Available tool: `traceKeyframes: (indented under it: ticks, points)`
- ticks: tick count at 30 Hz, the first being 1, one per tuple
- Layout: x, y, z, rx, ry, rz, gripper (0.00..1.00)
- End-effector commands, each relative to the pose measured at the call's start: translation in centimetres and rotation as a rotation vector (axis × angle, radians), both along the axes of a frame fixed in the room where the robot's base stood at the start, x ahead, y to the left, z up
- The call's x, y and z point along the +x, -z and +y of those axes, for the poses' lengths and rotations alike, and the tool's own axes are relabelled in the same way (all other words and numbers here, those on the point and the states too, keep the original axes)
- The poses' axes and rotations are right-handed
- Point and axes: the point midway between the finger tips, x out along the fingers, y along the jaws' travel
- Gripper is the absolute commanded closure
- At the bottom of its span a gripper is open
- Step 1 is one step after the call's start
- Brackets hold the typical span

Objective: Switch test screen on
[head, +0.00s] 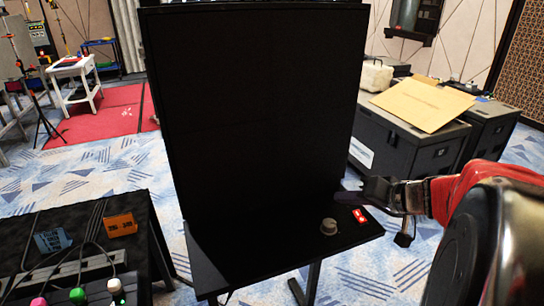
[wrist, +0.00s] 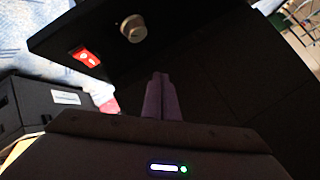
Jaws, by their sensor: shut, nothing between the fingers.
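The test screen (head: 260,100) is a tall black panel standing in the middle of the head view, and its face is dark. On the shelf (head: 235,262) at its foot are a red rocker switch (head: 360,216) with white marks and a grey round knob (head: 329,227) to its left. In the wrist view the red switch (wrist: 86,58) and the knob (wrist: 133,28) lie beyond my fingertips. My gripper (head: 368,193) is shut and empty. It is near the red switch, at the right side of the screen, and does not appear to touch it.
Black cases (head: 405,140) with a cardboard sheet (head: 422,103) on top stand behind at the right. A black table (head: 140,215) at the left bears cables, an orange box (head: 121,225), a blue box (head: 52,240) and coloured buttons (head: 78,296). Patterned carpet lies between.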

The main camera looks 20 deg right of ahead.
Motion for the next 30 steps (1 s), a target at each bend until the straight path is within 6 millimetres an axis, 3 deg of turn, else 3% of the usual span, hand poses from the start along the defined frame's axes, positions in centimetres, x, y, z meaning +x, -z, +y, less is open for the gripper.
traceKeyframes:
  ticks: [1,3,6,9,23,30]
  points:
    - [-0.1,0.1,-2.3,0.006,0.042,-0.028,1.00]
    - [-0.2,0.0,-5.0,0.005,0.089,-0.069,1.00]
    - [-0.5,-0.1,-7.7,-0.002,0.137,-0.114,1.00]
    - [-0.7,-0.1,-9.1,-0.007,0.161,-0.135,1.00]
    - [-0.6,0.0,-9.3,-0.009,0.165,-0.141,1.00]
    - [-0.2,1.5,-9.3,-0.008,0.164,-0.139,1.00]
